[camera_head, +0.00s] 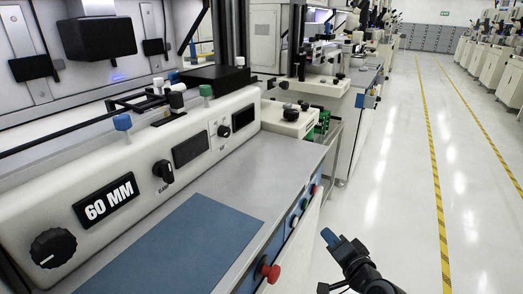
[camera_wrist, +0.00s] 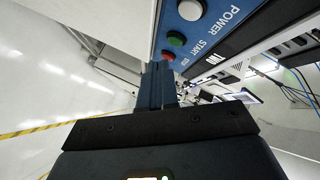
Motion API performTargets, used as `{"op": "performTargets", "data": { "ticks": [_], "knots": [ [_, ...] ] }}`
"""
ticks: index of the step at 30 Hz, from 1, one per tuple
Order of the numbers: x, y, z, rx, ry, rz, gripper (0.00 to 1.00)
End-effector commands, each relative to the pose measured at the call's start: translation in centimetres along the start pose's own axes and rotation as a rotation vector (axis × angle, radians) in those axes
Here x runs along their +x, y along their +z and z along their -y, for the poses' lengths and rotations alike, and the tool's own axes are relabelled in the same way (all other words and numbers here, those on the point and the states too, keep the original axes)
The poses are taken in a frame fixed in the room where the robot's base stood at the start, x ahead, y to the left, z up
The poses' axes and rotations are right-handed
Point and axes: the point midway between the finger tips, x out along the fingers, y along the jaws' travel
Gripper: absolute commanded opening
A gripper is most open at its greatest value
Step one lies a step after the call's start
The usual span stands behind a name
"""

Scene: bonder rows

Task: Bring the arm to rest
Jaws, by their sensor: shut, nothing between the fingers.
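My gripper (camera_head: 330,238) is low in the head view, over the aisle floor just right of the bench front, with the black arm running off the bottom edge. Its blue fingers are together and hold nothing. In the wrist view the shut fingers (camera_wrist: 157,84) point up the picture, toward the machine's blue button panel (camera_wrist: 215,40). I cannot tell the exact gap between fingertips and panel. No object is in the gripper.
The bench with a blue mat (camera_head: 195,245) and a "60 MM" machine (camera_head: 110,200) fills the left. A red knob (camera_head: 270,270) sticks out from its front, near the arm. The aisle floor (camera_head: 395,190) is clear, with yellow-black lines. Machines line the far right.

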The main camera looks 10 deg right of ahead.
Motion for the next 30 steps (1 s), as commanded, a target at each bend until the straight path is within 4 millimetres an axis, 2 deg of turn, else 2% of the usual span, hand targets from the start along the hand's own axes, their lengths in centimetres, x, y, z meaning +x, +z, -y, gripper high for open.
{"op": "performTargets", "data": {
  "ticks": [2,5,10,15,19,23,30],
  "knots": [
    [-1.3,0.1,-1.0,-0.029,0.017,-0.005,0.00],
    [-4.2,0.4,-2.9,-0.102,0.047,-0.018,0.00],
    [-11.5,1.2,-5.8,-0.272,0.105,-0.041,0.00],
    [-19.0,2.3,-7.0,-0.433,0.145,-0.050,0.00],
    [-24.6,3.2,-6.7,-0.543,0.164,-0.052,0.00],
    [-30.1,4.1,-5.5,-0.642,0.174,-0.049,0.00],
    [-39.3,5.3,-1.1,-0.796,0.178,-0.041,0.00]
  ]
}}
